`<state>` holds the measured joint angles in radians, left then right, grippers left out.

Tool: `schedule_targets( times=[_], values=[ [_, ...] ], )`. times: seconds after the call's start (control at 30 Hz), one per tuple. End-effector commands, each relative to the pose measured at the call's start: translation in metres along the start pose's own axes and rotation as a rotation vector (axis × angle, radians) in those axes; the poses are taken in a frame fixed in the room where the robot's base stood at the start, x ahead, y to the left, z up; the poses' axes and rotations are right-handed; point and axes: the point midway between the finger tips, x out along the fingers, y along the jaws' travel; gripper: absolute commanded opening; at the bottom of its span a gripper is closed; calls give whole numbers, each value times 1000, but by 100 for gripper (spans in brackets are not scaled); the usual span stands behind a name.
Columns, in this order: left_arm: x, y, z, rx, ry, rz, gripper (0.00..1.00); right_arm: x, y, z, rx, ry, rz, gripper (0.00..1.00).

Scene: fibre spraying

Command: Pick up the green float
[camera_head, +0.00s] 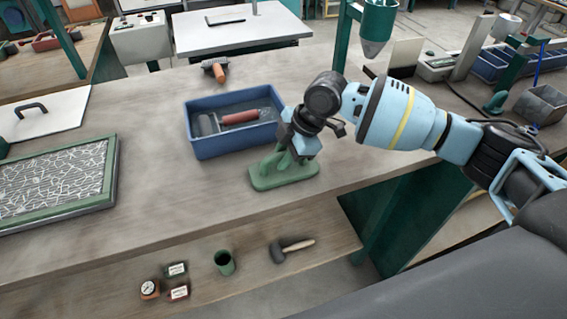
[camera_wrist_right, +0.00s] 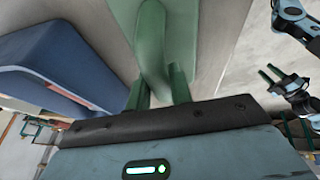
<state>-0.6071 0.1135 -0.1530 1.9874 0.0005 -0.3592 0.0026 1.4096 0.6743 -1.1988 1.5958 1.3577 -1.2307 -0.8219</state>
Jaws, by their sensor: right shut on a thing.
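The green float (camera_head: 283,180) lies flat on the bench near its front edge, just in front of the blue tray. My right gripper (camera_head: 291,153) comes down on it from above and is shut on its handle. In the right wrist view, the float's handle (camera_wrist_right: 151,45) runs between the two green fingers (camera_wrist_right: 158,90), with the flat plate behind. The float looks to be resting on the bench. My left gripper (camera_wrist_right: 272,73) shows small at the right of the right wrist view, its fingers apart and empty. It is out of the head view.
The blue tray (camera_head: 205,148) holds a red-handled roller (camera_head: 240,117). A hammer-like tool (camera_head: 216,69) lies behind it, and a green-framed panel (camera_head: 112,170) lies at left. A lower shelf carries a mallet (camera_head: 292,248), a green cup (camera_head: 224,262) and small boxes.

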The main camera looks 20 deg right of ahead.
Motion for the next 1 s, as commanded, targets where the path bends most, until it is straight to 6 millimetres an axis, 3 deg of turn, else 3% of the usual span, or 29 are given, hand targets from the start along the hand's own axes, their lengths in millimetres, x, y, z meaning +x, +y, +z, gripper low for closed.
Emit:
schedule_targets(
  times=[0.27,0.5,1.0],
  values=[
    [0,0,1,-1,-2,0,36,-7,2,-3,0,1,3,0],
    [0,0,3,-1,-6,0,36,-35,7,-15,-3,2,3,0],
    [-3,0,-9,1,16,-2,36,-62,-97,-24,-4,0,1,0]
  ],
)
